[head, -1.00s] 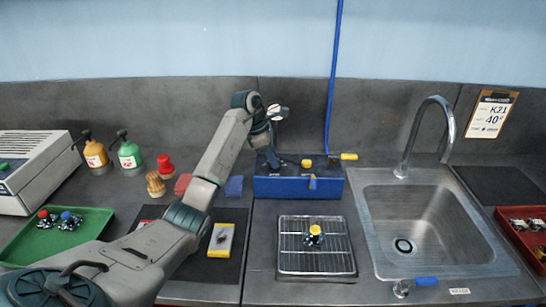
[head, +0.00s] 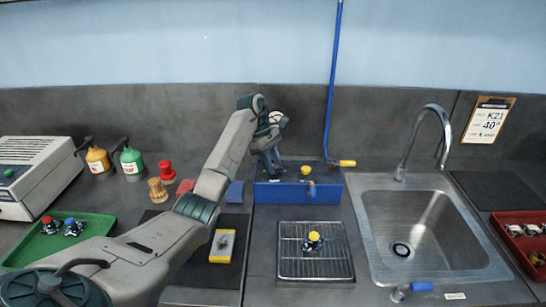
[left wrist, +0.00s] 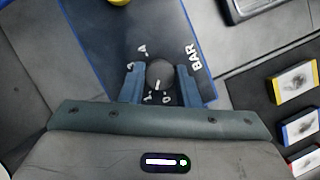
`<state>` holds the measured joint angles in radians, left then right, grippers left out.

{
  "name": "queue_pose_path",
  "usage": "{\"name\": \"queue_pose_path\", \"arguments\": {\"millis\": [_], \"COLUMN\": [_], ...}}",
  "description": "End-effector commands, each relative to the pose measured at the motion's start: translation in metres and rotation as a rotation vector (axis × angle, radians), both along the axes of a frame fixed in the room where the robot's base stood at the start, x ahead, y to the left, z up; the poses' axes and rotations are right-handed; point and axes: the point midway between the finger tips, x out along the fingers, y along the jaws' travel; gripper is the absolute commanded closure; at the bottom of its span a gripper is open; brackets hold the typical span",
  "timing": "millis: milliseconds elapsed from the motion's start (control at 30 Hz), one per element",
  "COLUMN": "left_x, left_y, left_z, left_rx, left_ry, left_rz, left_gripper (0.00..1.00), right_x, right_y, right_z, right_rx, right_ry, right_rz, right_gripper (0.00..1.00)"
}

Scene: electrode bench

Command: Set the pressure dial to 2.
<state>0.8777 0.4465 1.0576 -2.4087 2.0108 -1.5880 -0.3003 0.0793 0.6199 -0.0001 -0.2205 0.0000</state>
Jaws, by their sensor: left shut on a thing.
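The pressure dial is a dark round knob (left wrist: 160,74) on a blue panel, with white numbers around it and "BAR" printed to the right. Its white pointer line points down in the left wrist view, between the 0 and 1 marks. My left gripper (left wrist: 160,84) is shut on the knob, one blue-grey finger on each side. In the head view my left gripper (head: 272,172) is at the left end of the blue box (head: 325,193) and hides the dial. My right gripper is not in view.
A yellow knob (head: 306,170) sits on the box, right of my gripper. A blue hose (head: 332,80) with a yellow end (head: 346,163) hangs behind. A wire rack (head: 296,262) lies in front, and a sink (head: 428,235) is at right.

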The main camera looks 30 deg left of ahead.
Motion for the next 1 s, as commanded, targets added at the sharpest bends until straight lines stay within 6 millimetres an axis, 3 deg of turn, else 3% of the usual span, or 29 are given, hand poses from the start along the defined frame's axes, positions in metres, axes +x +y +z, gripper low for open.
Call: {"name": "queue_pose_path", "arguments": {"millis": [33,100,400,1000], "left_x": [0.001,0.001,0.004,0.006], "left_y": [0.000,0.000,-0.001,-0.001], "left_z": [0.008,0.008,0.006,0.002], "left_rx": [-0.001,-0.002,0.000,0.003], "left_ry": [0.003,0.002,0.000,-0.003], "left_rz": [-0.040,-0.108,-0.392,-0.816], "left_gripper": [0.94,0.94,0.94,0.94], "right_x": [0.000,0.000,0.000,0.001], "right_y": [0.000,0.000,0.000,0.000], "right_z": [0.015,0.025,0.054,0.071], "right_rx": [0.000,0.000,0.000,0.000], "right_ry": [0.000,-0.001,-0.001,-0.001], "right_rz": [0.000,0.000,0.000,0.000], "right_gripper": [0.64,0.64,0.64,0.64]}}
